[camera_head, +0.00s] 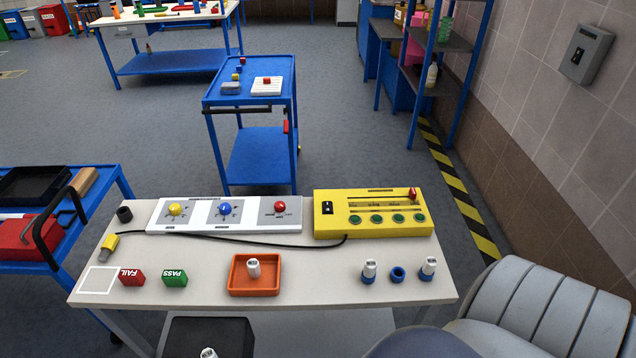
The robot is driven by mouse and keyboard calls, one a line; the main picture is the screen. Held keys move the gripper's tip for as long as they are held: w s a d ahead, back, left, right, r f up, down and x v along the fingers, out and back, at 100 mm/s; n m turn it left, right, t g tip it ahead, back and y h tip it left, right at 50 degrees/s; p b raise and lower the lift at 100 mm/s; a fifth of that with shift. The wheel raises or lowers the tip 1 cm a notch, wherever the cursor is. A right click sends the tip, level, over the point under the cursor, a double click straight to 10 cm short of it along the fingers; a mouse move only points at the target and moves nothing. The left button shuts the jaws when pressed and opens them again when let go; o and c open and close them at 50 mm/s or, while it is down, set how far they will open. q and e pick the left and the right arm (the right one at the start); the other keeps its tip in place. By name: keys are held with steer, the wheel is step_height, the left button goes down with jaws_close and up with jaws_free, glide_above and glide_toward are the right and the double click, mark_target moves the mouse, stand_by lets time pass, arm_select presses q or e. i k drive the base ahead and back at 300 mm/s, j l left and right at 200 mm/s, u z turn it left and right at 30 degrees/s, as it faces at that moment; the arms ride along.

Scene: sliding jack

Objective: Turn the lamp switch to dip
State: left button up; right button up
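A white and grey panel (262,226) lies along the back left of the table. It carries three rotary knobs: a yellow one (175,208), a blue one (224,208) and a red one (280,207). The marks around them are too small to read, so I cannot tell which is the lamp switch or where it points. To the right, a yellow box (327,230) carries a black switch (327,208), slots with a red slider knob (413,194) at the right end, and a row of green buttons. Neither of my grippers is in view.
A black cable (240,238) runs from the yellow box to a yellow plug (109,242). An orange tray (235,291), FAIL block (132,277), PASS block (174,278) and blue-based pieces (398,274) stand in front. A grey ribbed seat-like shape (560,310) borders the right.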

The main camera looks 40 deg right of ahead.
mark_target(280, 207)
steer(key=z, duration=1)
steer(key=j+z, duration=0.1)
steer(key=j, duration=0.2)
